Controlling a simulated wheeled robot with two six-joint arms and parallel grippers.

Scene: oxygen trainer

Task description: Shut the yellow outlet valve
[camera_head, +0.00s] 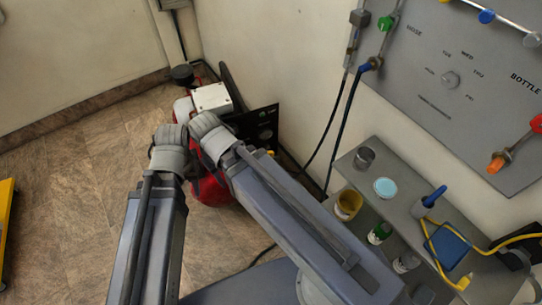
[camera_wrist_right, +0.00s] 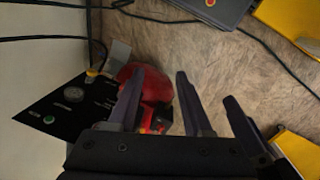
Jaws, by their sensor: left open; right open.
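The red trainer unit (camera_head: 211,191), with a black panel (camera_head: 264,121), stands on the floor against the wall. In the right wrist view a small yellow valve knob (camera_wrist_right: 92,73) sits at the top edge of the black panel (camera_wrist_right: 68,108), beside the red body (camera_wrist_right: 153,76). My left gripper (camera_head: 171,138) is in front of the unit in the head view; its fingertips are hard to make out. My right gripper (camera_wrist_right: 183,86) is open, with its fingers pointing toward the red body and the yellow knob to their left. Nothing is between them that I can see held.
A grey wall board (camera_head: 440,85) with coloured knobs hangs at the right. Below it a grey shelf (camera_head: 395,205) holds cups and a blue-handled tool. Dark cables hang along the wall. A yellow object (camera_head: 6,215) stands at the left edge. Floor between is clear.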

